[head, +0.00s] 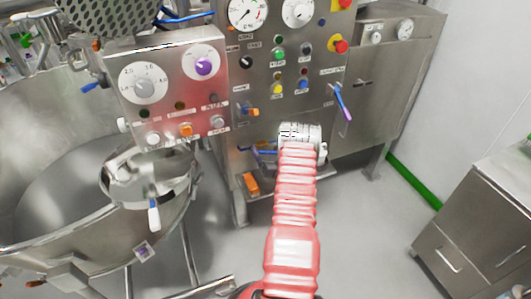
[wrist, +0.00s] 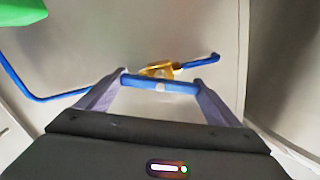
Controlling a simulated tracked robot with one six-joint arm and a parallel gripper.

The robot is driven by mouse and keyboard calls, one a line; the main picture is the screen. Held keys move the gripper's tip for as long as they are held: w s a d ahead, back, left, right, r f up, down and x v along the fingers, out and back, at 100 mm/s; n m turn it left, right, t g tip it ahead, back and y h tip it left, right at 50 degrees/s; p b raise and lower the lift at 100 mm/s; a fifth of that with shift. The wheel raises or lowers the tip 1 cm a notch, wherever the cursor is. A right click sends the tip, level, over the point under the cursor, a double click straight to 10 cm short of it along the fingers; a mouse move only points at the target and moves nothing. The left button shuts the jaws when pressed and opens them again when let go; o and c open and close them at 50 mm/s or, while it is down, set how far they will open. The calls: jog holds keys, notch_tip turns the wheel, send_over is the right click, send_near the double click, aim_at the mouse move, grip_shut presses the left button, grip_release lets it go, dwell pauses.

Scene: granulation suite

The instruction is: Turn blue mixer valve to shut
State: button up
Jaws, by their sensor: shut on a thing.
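The blue mixer valve shows in the wrist view as a blue bar handle (wrist: 160,84) in front of a brass-coloured body (wrist: 158,69) on a steel panel. My gripper (wrist: 162,86) has its two grey-purple fingers at either end of the blue handle, shut on it. The handle lies nearly level across the picture, tilted slightly down to the right. In the head view my red-sleeved arm reaches to the lower part of the steel control cabinet (head: 240,150), and my white wrist hides the fingers and most of the valve.
A second blue lever (wrist: 200,62) and a blue tube (wrist: 40,97) lie near the handle. A purple-tipped lever (head: 343,102) and orange handle (head: 249,112) stick out of the cabinet. A large steel bowl (head: 50,215) stands left, a steel drawer unit (head: 470,235) right.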

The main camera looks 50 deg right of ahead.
jog(key=m, duration=0.7)
jog(key=shift+w+a+f, duration=0.1)
jog(key=shift+f, duration=0.1)
jog(key=m, duration=0.6)
jog(key=shift+f, duration=0.15)
jog(key=shift+m, duration=0.3)
jog(key=o, duration=0.9)
jog(key=v, duration=1.3)
jog(key=shift+s, duration=0.45)
jog(key=shift+f, duration=0.15)
